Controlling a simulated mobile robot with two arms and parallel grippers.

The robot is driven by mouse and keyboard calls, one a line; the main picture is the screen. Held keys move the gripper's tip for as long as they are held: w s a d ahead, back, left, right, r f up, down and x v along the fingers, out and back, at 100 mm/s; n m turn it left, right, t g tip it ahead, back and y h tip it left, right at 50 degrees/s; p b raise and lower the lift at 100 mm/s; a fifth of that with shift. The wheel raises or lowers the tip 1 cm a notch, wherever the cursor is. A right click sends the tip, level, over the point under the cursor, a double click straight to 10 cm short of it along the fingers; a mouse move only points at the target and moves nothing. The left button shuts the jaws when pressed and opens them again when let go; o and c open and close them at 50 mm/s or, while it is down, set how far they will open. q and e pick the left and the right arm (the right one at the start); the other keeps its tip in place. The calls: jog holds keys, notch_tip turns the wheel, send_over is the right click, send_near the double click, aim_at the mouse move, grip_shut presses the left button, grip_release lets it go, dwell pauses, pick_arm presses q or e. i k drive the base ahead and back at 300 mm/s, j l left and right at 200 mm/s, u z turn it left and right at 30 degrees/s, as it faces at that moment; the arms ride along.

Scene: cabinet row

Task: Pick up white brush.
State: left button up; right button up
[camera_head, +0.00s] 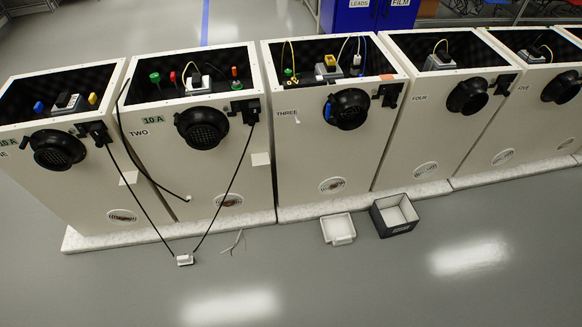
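I cannot clearly make out a white brush. A small cluster of thin pale strands or sticks (234,243) lies on the grey floor in front of cabinet two; it is too small to tell what it is. A small white block (184,260) lies on the floor to its left, where two black cables meet. A small white item (297,119) shows on the front of cabinet three, also too small to identify. Neither of my grippers is in view.
A row of white cabinets (325,160) with open tops stands on a pale plinth (292,213). A shallow white tray (338,229) and a dark box with a white inside (394,214) sit on the floor before cabinet three. The foreground floor is clear.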

aim_at(186, 260)
jog(key=u, duration=1.3)
